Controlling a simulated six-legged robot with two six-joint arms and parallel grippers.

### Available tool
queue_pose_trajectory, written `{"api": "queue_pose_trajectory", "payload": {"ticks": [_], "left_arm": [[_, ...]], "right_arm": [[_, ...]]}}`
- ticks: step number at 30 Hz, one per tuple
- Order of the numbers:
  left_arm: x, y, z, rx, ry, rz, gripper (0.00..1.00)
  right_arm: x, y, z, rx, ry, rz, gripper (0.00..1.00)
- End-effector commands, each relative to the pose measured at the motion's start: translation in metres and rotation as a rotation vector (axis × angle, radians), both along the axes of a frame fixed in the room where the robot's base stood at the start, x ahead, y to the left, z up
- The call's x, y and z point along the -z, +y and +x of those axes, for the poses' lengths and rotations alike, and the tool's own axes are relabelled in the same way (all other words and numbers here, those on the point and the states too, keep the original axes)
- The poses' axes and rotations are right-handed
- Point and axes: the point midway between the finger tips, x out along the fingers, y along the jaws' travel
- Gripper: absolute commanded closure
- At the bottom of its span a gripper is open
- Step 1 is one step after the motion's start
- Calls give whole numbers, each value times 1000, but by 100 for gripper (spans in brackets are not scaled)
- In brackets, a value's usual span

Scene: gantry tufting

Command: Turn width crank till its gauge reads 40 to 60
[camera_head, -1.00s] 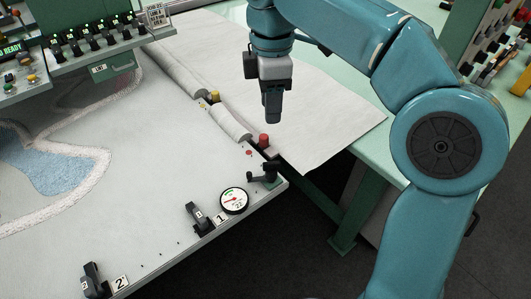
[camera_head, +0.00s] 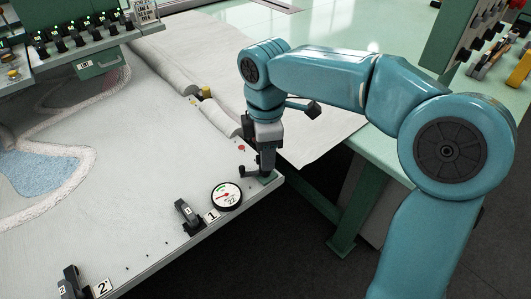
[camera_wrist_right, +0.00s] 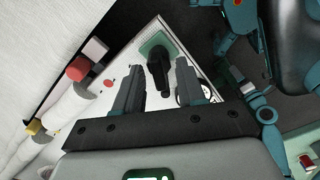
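The width crank is a dark crank on a green base at the table's corner; in the right wrist view the crank (camera_wrist_right: 157,66) stands between my two finger lines. In the head view its handle (camera_head: 243,170) pokes out left of my right gripper (camera_head: 266,171), which hides most of the crank. In the wrist view my right gripper (camera_wrist_right: 159,80) is open, one finger on each side of the crank; whether they touch it I cannot tell. The round gauge (camera_head: 226,196) beside it has a red needle and appears to read 22. My left gripper is not in view.
A black clamp marked 1 (camera_head: 187,214) stands left of the gauge and another marked 2 (camera_head: 70,283) is farther front. A red knob (camera_wrist_right: 78,69) and a white roll (camera_head: 218,116) lie behind the crank. A control panel (camera_head: 75,35) overhangs the back left.

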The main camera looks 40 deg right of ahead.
Motion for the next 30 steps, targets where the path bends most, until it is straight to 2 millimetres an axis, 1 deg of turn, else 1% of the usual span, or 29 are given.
{"api": "queue_pose_trajectory", "payload": {"ticks": [7, 8, 9, 11, 23, 30], "left_arm": [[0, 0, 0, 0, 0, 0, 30], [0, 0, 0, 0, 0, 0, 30], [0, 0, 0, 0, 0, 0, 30], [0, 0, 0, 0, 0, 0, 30], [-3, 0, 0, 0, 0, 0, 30], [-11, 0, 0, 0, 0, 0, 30]], "right_arm": [[1, 0, 1, 0, 0, 0, 61], [1, 0, 1, 0, 0, 0, 67], [1, 0, 1, 0, 0, 0, 80], [1, 0, 1, 0, -1, 0, 100], [0, 0, 1, 38, 0, 0, 100], [-1, 0, 1, 179, 2, -1, 100]]}}
